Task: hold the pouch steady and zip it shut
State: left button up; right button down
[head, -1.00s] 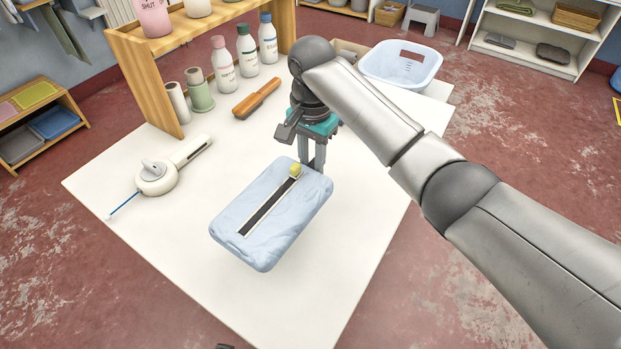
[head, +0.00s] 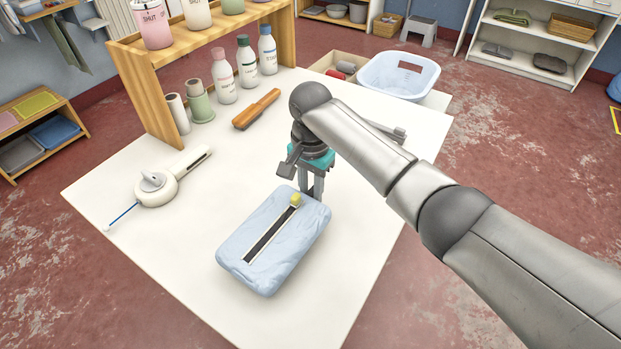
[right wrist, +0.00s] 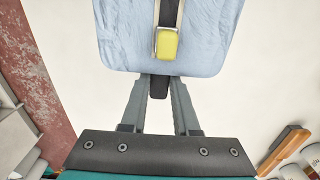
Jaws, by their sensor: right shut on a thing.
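The light blue pouch (head: 305,228) lies on the white table. A dark strip with pale edges, the zip (head: 272,232), runs along its top. The yellow slider (head: 296,199) is at the zip's end nearest my right gripper; it also shows in the right wrist view (right wrist: 167,43). My right gripper (head: 312,190) is at the pouch's far edge, pointing down. In the right wrist view its fingers (right wrist: 159,88) are closed on a dark tab (right wrist: 158,87) at the pouch's edge, apart from the slider. My left gripper is not in view.
A white device with a blue rod (head: 157,187) lies left of the pouch. An orange-brown brush (head: 256,109), bottles (head: 246,64) and a wooden shelf (head: 150,90) stand behind. The table is clear around the pouch.

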dwell(0.3)
jog(key=shift+f, duration=1.4)
jog(key=c, duration=0.9)
grip_release()
jog(key=shift+o, duration=0.2)
jog(key=shift+r+p, duration=0.3)
jog(key=shift+p, duration=0.5)
grip_shut()
